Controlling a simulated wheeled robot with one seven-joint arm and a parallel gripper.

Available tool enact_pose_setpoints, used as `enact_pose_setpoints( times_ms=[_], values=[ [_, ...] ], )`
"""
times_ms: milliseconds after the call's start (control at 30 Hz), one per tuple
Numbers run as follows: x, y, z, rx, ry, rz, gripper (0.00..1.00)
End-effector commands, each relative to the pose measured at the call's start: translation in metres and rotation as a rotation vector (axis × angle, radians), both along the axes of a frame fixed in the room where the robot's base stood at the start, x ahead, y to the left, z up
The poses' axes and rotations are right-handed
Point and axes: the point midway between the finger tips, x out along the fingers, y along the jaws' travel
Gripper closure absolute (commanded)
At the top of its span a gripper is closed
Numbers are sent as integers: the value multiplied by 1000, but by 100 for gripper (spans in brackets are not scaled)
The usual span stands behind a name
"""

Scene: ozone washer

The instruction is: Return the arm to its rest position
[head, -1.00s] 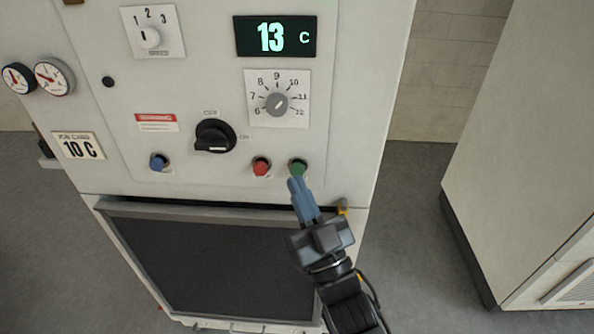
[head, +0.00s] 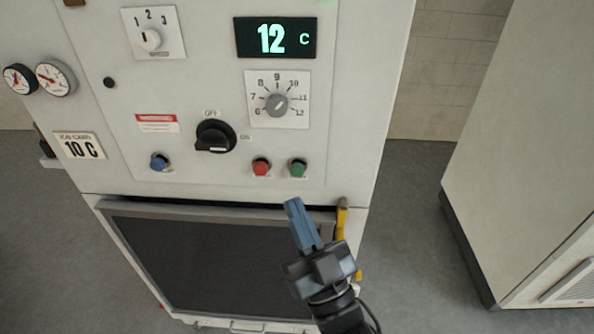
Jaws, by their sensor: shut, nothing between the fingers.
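My gripper (head: 294,203) is in the head view, in front of the upper right of the dark front panel. Its blue fingers are together with nothing between them, pointing up and slightly left. It is below the green button (head: 298,168) and apart from it. The red button (head: 261,167) sits just left of the green one, and the blue button (head: 159,162) is further left. The display (head: 276,38) reads 12 C. The black rotary switch (head: 215,136) has OFF above and ON to its right; its pointer looks turned toward ON.
The washer's dark front panel (head: 200,262) is behind and left of my gripper, with a yellow handle (head: 342,222) at its right. A job card (head: 80,147) reads 10 C. A pale cabinet (head: 530,130) stands at the right, with clear floor (head: 410,230) between.

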Motion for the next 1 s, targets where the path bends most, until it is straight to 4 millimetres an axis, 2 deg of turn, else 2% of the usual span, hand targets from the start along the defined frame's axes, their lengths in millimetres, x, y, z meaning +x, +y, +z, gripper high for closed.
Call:
enact_pose_setpoints(
  times_ms=[400,567,667,800,1000],
  values=[
    [0,-1,-1,0,2,-1,100],
    [-16,-20,-17,-14,46,-29,100],
    [-40,-45,-36,-35,107,-69,100],
    [-83,-85,-60,-66,210,-136,100],
    [-149,-134,-79,-108,359,-225,100]
  ],
)
